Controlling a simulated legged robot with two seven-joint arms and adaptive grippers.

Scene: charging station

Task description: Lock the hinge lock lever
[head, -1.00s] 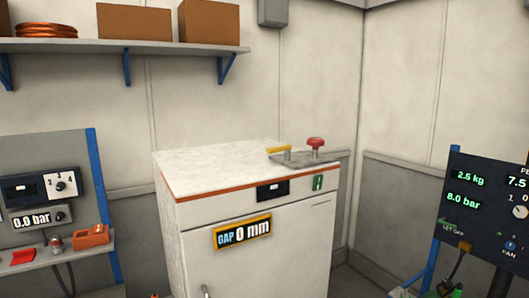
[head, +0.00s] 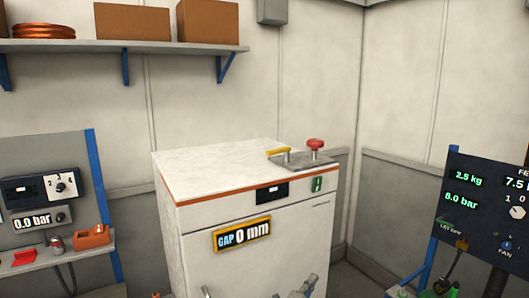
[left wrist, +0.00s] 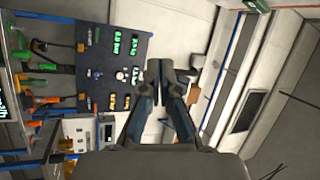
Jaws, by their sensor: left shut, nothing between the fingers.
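A lever with a yellow handle (head: 279,152) and a red knob (head: 315,145) on a short post stand on a grey metal plate (head: 303,162) at the right of the white cabinet's top (head: 215,167). No label tells which of the two is the hinge lock lever. My left gripper (head: 310,281) just enters the bottom edge of the head view, in front of the cabinet door and well below the lever, touching neither. In the left wrist view its fingers (left wrist: 160,67) are together with nothing between them. My right gripper is not in view.
The cabinet front carries a "GAP 0 mm" display (head: 242,234) and a small green sign (head: 317,183). A shelf with boxes (head: 125,46) hangs on the wall behind. A control panel (head: 490,212) stands at the right. The air above the cabinet top is clear.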

